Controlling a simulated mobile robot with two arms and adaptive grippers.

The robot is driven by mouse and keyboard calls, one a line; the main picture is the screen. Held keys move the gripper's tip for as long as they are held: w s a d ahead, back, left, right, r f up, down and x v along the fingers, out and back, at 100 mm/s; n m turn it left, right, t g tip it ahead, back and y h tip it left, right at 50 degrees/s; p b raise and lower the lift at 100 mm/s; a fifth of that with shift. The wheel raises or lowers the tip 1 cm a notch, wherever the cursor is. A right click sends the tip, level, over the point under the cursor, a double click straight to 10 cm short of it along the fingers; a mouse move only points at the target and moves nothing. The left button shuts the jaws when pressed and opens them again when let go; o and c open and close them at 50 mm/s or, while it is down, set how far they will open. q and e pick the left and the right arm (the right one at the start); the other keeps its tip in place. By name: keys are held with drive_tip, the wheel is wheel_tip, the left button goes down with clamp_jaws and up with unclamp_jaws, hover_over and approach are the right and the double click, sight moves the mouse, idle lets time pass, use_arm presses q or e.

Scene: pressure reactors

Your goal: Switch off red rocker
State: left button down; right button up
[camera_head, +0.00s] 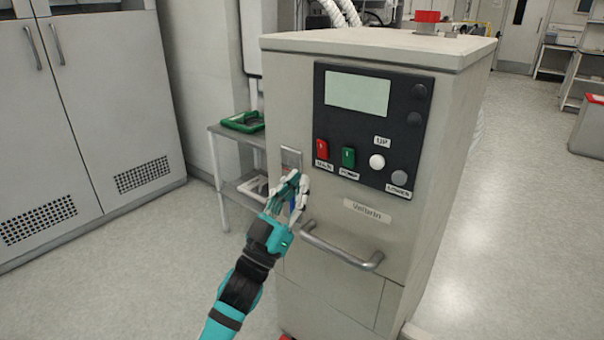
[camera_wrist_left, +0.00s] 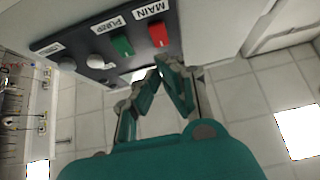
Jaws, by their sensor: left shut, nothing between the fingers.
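The red rocker (camera_head: 322,149), labelled MAIN, sits at the lower left of the dark control panel (camera_head: 400,150) on the grey cabinet's front. It also shows in the left wrist view (camera_wrist_left: 158,35), upper middle, beyond the fingertips. My left gripper (camera_head: 293,178) is shut and empty, in front of the cabinet, below and left of the red rocker in the head view. In the left wrist view its fingertips (camera_wrist_left: 163,64) come together just below the rocker in the picture; I cannot tell whether they touch the panel. My right gripper is not in view.
A green rocker (camera_head: 348,157) labelled PUMP is right beside the red one, with a white button (camera_head: 377,161) and a grey button (camera_head: 399,177) further right. A metal handle (camera_head: 340,249) sticks out below. A small side table (camera_head: 229,131) stands left of the cabinet.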

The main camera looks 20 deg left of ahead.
use_arm(q)
drive_tip(key=s+a+f, duration=0.1)
drive_tip(key=s+f, duration=0.2)
drive_tip(key=f, duration=0.3)
drive_tip(key=shift+s+a+f, duration=0.15)
drive_tip(key=shift+s+a, duration=0.05)
drive_tip(key=shift+s, duration=0.2)
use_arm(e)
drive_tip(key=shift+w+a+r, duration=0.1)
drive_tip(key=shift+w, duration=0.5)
use_arm(q)
drive_tip(key=shift+f, duration=0.1)
